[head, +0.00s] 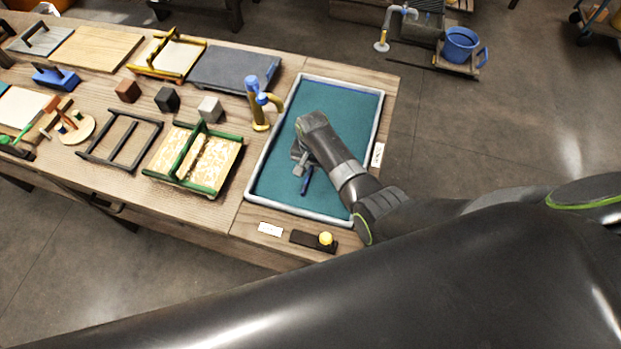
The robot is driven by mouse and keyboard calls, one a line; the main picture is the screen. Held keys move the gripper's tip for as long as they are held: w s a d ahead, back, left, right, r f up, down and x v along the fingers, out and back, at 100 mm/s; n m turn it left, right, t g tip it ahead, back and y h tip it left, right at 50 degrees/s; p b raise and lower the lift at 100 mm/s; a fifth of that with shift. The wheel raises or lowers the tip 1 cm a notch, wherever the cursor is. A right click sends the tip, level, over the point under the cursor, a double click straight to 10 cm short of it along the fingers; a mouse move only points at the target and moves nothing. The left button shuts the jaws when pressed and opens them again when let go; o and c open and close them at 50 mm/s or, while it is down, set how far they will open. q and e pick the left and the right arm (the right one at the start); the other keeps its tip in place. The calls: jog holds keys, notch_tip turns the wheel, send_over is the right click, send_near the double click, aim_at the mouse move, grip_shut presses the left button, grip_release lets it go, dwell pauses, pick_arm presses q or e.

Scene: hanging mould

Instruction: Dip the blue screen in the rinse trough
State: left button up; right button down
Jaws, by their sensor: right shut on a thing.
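The rinse trough (262,160) is a long basin with a pale grey rim and a flat teal surface inside, on the right end of the bench. My right gripper (301,166) reaches down over the middle of the trough. It is shut on a blue bar, which I take for part of the blue screen (306,180). Only this short bar shows against the teal. The rest of the screen is hidden by the gripper or under the surface; I cannot tell which. My left gripper is not in view.
A yellow tap with a blue top (258,100) stands at the trough's left rim. A green frame (181,187) and a dark frame (92,157) lie left of it. A black plate with a yellow knob (325,239) is at the near edge.

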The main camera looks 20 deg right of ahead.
jog(key=shift+w+d, duration=0.35)
jog(key=shift+w, duration=0.2)
jog(key=shift+s+a+r+p, duration=0.15)
jog(key=shift+s+a+p, duration=0.25)
jog(key=shift+s+p, duration=0.2)
jog(key=shift+s+a+p, duration=0.35)
jog(key=shift+s+p, duration=0.05)
jog(key=shift+s, duration=0.1)
jog(key=shift+s+a, duration=0.1)
jog(key=shift+s, duration=0.1)
